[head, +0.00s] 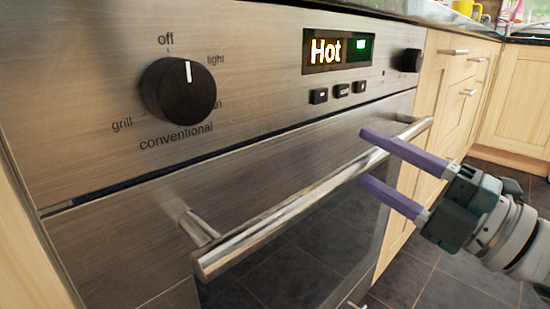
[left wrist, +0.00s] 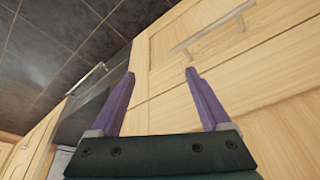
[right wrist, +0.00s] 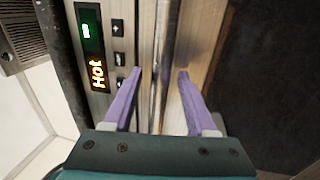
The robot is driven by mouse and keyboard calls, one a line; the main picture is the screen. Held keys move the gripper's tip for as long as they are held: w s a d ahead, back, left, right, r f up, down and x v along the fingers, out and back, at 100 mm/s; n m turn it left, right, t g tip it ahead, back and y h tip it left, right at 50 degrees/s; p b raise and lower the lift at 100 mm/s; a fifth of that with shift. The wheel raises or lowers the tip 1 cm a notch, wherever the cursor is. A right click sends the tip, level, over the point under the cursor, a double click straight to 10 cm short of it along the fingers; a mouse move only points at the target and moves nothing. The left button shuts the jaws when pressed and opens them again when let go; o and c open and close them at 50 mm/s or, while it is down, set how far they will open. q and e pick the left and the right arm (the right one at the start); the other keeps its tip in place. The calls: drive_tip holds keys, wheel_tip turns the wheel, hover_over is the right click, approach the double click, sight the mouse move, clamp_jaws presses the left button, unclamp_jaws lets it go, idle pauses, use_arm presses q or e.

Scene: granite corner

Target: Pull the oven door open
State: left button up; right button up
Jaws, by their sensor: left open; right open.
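The oven door (head: 130,240) is a steel front with dark glass and looks closed under the control panel. Its handle (head: 290,208) is a round steel bar standing off the door on two posts. My right gripper (head: 363,157) is open, with one purple finger above the bar and one below, near its far end. In the right wrist view, the bar (right wrist: 161,40) runs between the open fingers; I cannot tell whether they touch it. My left gripper (left wrist: 160,73) is open and empty in front of wooden cabinet fronts; it is not in the head view.
The control panel (head: 260,100) above the door has a large black knob (head: 178,90) and a display reading Hot (head: 337,51). Wooden cabinets (head: 460,80) with bar handles stand right of the oven. Dark floor tiles (head: 415,270) look clear.

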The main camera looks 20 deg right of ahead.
drive_tip(key=shift+w+a, duration=0.15)
drive_tip(key=shift+w, duration=0.2)
clamp_jaws()
idle(1.2)
